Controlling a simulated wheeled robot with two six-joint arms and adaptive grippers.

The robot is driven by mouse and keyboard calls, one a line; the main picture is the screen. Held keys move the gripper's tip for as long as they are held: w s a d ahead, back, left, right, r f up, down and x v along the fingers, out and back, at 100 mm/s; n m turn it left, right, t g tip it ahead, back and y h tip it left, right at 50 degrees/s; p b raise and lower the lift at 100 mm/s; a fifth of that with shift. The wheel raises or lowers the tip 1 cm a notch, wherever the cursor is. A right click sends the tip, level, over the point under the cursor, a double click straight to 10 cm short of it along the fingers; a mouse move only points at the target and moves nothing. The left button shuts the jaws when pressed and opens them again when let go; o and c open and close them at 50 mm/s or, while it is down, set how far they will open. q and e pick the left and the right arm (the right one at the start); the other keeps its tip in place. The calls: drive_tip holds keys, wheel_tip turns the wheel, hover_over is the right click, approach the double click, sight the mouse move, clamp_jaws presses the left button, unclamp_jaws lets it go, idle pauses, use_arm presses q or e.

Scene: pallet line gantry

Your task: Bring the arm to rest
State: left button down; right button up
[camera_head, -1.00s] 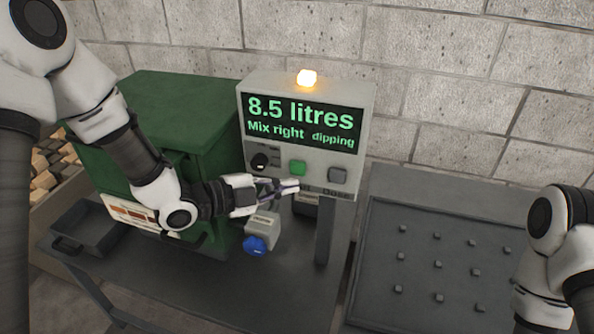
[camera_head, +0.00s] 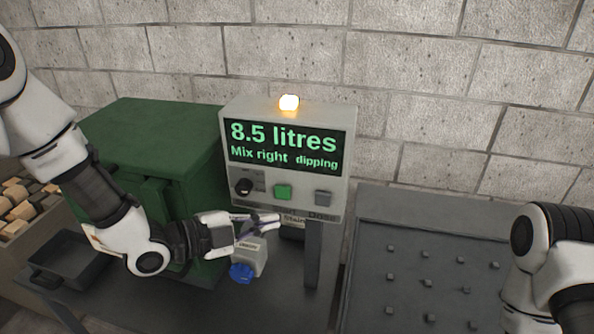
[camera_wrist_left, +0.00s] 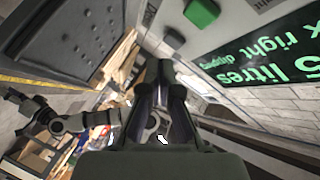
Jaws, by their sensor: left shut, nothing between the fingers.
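My left gripper (camera_head: 262,221) is shut and empty. In the head view its fingers point right, just below the grey control box (camera_head: 228,183) and above a small light container with a blue cap (camera_head: 242,273). I cannot tell whether it touches either. In the left wrist view the closed fingers (camera_wrist_left: 166,85) stand close together, with a green button (camera_wrist_left: 202,12) and the display near them. My right arm (camera_head: 545,250) shows at the right edge of the head view; its gripper is out of the frame.
The box's display (camera_head: 285,146) reads "8.5 litres, Mix right dipping", with a lit lamp (camera_head: 289,102) on top. A green cabinet (camera_head: 150,125) stands behind my left arm. A dark tray (camera_head: 70,262) is at left. A studded grey panel (camera_head: 400,225) lies at right.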

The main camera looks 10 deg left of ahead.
use_arm(q)
drive_tip(key=s+f+n+g+y, duration=0.2)
drive_tip(key=s+f, duration=0.2)
drive_tip(key=f, duration=0.5)
drive_tip(key=s+a+f+n+g+y, duration=0.1)
drive_tip(key=s+f+n+g, duration=0.3)
drive_tip(key=f, duration=0.6)
drive_tip(key=s+f+n+y, duration=0.1)
drive_tip(key=s+f+y, duration=0.1)
drive_tip(key=s+f, duration=0.5)
drive_tip(key=s+a+f+n+g+y, duration=0.4)
drive_tip(key=s+a+f+n+y, duration=0.2)
drive_tip(key=n, duration=0.8)
drive_tip(key=s+a+f, duration=0.2)
drive_tip(key=s+f, duration=0.1)
drive_tip(key=s, duration=0.1)
drive_tip(key=shift+g, duration=0.3)
idle(3.3)
